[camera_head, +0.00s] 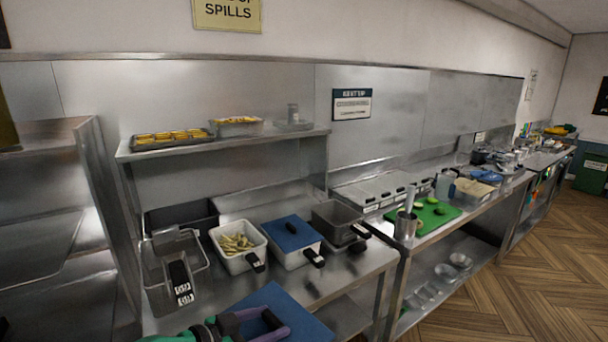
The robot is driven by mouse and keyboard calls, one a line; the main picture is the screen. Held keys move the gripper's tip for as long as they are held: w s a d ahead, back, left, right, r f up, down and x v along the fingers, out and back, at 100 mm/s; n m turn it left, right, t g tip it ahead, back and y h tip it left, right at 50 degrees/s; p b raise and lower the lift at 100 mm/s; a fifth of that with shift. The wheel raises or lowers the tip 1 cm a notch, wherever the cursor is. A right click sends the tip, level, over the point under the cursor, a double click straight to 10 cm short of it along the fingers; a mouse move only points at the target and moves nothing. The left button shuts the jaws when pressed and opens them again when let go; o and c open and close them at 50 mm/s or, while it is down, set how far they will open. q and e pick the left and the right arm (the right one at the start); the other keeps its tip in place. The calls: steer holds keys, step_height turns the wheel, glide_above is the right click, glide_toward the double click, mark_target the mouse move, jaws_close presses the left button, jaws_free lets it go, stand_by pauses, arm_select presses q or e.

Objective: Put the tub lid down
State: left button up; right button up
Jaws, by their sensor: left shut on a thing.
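A blue tub lid (285,305) is at the bottom edge of the head view, in front of the steel counter. My left gripper (262,326), with purple and dark parts, is at the lid's near side and shut on it. Its fingertips and the lid's near edge are partly cut off by the frame. A white tub (238,263) of pale cut fries stands uncovered on the counter. Beside it, another white tub (291,259) has a blue lid (291,233) on it. My right gripper is not in view.
A wire fryer basket (160,262) with a black handle stands left of the open tub. Grey metal pans (340,222) stand to the right. The counter front (345,268) right of the held lid is bare. A shelf (222,143) with trays overhangs the back.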

arm_select(q)
steer(key=shift+s+a+f+n, duration=0.2)
steer(key=shift+f+n, duration=0.1)
steer(key=shift+f, duration=0.3)
steer(key=shift+s+a+f+n+t+y, duration=0.25)
steer(key=shift+s+a+f+y, duration=0.15)
steer(key=shift+f, duration=0.25)
steer(key=shift+s+a+f+n+t+y, duration=0.15)
steer(key=shift+s+f+t+y, duration=0.15)
steer(key=shift+s+f, duration=0.25)
steer(key=s+a+f+n+t+y+b, duration=0.2)
steer(key=s+a+f+n+t+y, duration=0.1)
steer(key=s+a+f+n+y, duration=0.4)
steer(key=s+f+n+y, duration=0.1)
steer(key=s+f, duration=0.1)
steer(key=s, duration=0.1)
steer(key=shift+a+f+y+b, duration=0.25)
steer(key=shift+a+y+b, duration=0.05)
steer(key=shift+a+b, duration=0.1)
steer(key=shift+s, duration=0.15)
